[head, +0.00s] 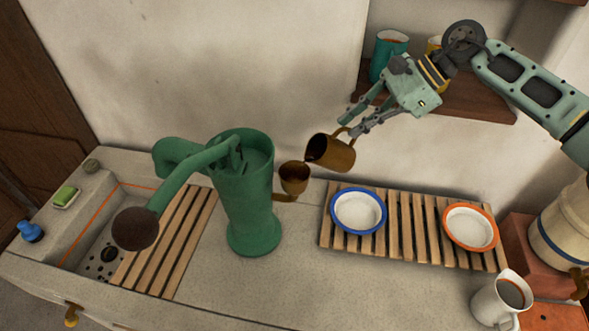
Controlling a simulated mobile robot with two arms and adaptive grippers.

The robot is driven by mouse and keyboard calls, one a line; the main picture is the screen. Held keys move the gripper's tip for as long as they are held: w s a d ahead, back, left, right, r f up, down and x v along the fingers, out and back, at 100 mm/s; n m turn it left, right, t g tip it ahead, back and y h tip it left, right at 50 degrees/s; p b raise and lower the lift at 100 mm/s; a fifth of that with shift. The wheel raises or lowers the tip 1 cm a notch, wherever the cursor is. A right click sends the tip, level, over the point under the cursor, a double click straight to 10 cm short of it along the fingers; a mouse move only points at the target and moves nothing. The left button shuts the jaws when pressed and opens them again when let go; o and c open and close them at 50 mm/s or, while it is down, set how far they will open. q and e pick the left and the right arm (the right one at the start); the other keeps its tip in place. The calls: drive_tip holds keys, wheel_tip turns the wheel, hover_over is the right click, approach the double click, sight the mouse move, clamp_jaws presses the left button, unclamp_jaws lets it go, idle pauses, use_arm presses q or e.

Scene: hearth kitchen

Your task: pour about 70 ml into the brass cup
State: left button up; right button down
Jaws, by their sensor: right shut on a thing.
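The brass cup (294,179) is a small open cup on a bent brass arm at the right side of the green hand pump (249,205). My right gripper (351,124) is shut on a brown metal mug (338,156), seemingly by its handle, up and to the right of the cup. The mug is tilted left, its dark mouth close to the cup's rim. I cannot make out a stream between them, nor the level in the cup. My left gripper is not in view.
A slatted rack (408,240) holds a blue-rimmed bowl (358,212) and an orange-rimmed bowl (470,227). A white pitcher (492,304) stands front right. A sink (95,252) lies left of the pump. A shelf (465,100) with cups is behind my right arm. The front middle counter is clear.

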drive_tip(key=shift+s+a+r+t+h+p, duration=0.2)
drive_tip(key=shift+a+r+h+p, duration=0.3)
drive_tip(key=shift+p, duration=0.3)
drive_tip(key=shift+s+a+r+t+h+p, duration=0.1)
drive_tip(key=shift+a+r+t+h+p, duration=0.25)
drive_tip(key=shift+r+p, duration=0.3)
idle(0.6)
drive_tip(key=w+d+f+g+y+b, duration=0.2)
drive_tip(key=d+f+y+b, duration=0.5)
drive_tip(key=b, duration=0.8)
drive_tip(key=shift+w+f+m, duration=0.3)
drive_tip(key=shift+w+f, duration=0.05)
drive_tip(key=shift+w, duration=0.05)
drive_tip(key=shift+d+g, duration=0.15)
drive_tip(key=shift+g, duration=0.1)
